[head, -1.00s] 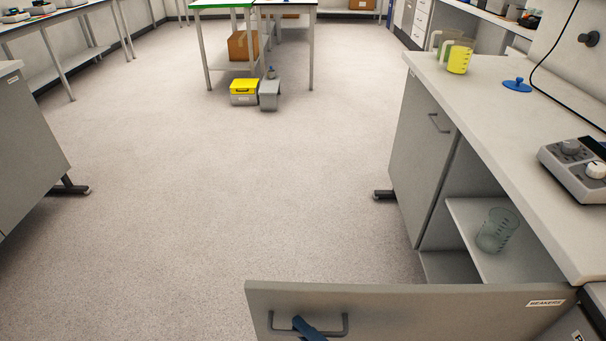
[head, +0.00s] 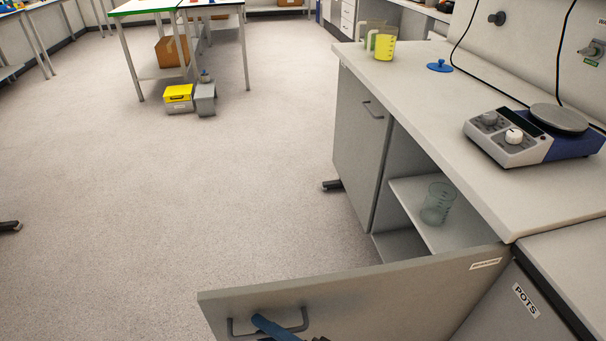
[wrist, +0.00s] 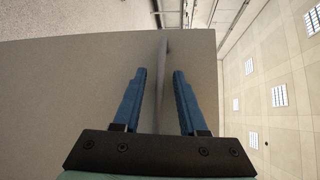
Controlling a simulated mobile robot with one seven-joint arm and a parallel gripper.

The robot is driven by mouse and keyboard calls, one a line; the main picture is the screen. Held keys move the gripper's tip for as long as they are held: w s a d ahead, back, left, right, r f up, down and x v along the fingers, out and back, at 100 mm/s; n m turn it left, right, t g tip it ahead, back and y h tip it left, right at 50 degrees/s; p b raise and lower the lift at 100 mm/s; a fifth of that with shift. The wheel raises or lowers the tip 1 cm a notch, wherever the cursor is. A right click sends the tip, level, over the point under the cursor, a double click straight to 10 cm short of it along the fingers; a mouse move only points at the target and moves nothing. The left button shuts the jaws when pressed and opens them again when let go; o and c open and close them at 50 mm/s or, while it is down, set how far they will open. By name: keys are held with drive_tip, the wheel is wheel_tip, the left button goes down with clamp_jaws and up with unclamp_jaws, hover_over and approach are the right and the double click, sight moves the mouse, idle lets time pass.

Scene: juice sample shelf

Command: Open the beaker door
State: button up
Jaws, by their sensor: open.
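The beaker door (head: 390,295), grey with a small label at its hinge end, stands swung wide open from the cabinet. Its bar handle (head: 305,318) is near the free end. My gripper (head: 262,322) is at the handle, with a blue finger over the bar. In the wrist view the two blue fingers (wrist: 159,72) are apart, with the handle (wrist: 162,75) running between them. I cannot tell whether either finger touches it. Inside the open cabinet, a clear beaker (head: 438,203) stands on the shelf (head: 410,190).
The countertop above holds a hotplate (head: 535,133), a blue lid (head: 439,66) and a beaker of yellow liquid (head: 385,45). A closed door (head: 360,130) is beyond the opening, and a POTS front (head: 535,315) is at right.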

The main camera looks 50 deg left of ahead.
drive_tip(key=p+v, duration=0.7)
drive_tip(key=v, duration=0.6)
drive_tip(key=shift+w+a, duration=0.1)
idle(0.5)
